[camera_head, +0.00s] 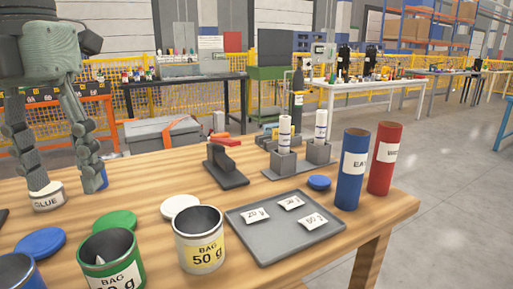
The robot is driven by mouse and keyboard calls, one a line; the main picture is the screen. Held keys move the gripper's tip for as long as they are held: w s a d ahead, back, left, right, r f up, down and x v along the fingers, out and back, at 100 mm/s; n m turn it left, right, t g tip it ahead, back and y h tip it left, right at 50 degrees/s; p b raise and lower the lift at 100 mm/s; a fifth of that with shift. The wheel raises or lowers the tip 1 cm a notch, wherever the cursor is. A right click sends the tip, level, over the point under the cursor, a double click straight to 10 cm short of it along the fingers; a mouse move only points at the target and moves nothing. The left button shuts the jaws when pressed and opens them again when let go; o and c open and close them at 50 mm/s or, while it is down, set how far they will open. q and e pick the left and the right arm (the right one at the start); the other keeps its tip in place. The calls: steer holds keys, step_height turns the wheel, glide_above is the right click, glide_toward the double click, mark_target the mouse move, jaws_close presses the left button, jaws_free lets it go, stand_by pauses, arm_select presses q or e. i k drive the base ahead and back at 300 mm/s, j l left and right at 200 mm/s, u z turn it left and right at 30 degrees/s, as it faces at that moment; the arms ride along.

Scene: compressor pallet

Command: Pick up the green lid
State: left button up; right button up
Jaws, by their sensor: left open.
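The green lid (115,222) lies flat on the wooden table at the lower left, behind a can with a green band (110,258) labelled BAG. My left gripper (67,187) hangs above and to the left of the lid, fingers pointing down. Its fingers are spread apart with nothing between them, and it is apart from the lid. One finger overlaps the white GLUE container (48,200) in the picture; the other overlaps a small blue object (102,179). I cannot tell whether they touch. My right gripper is not in view.
A blue lid (40,243) and a white lid (180,207) lie either side of the green one. A BAG 50 g can (200,240) stands to the right, beside a grey tray (268,251) with small bags. Blue (351,185) and red (384,158) tubes stand farther right.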

mark_target(127, 219)
steer(key=k+l, duration=1.1)
steer(key=k, duration=0.1)
